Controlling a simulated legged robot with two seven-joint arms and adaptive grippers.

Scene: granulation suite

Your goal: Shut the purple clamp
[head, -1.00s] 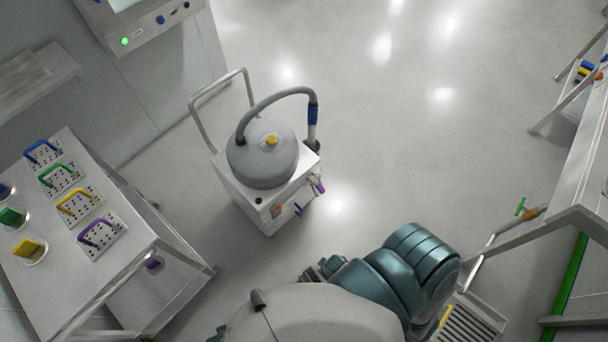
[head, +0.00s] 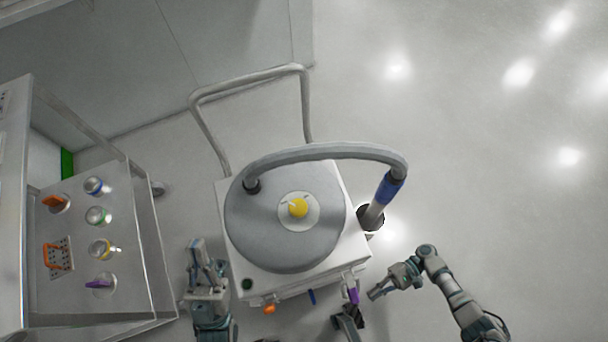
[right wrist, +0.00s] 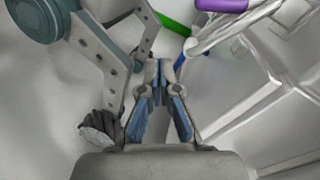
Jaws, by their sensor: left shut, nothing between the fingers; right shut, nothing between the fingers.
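The purple clamp (head: 353,294) is on a short pipe at the front right of the white cart. In the right wrist view its purple part (right wrist: 222,5) is cut off by the top edge. I cannot tell whether it is open or shut. My right gripper (head: 374,294) is shut and empty just right of the clamp, apart from it. In the right wrist view its fingers (right wrist: 158,85) are together, pointing up the picture, below and left of the purple part. My left gripper (head: 198,250) is shut and empty beside the cart's left side.
The cart (head: 305,290) carries a round grey drum (head: 262,235) with a yellow knob and an arched hose (head: 330,152). A blue lever (head: 312,297) and an orange part (head: 269,308) sit low at its front. A shelved bench (head: 150,250) stands left. Floor at right is clear.

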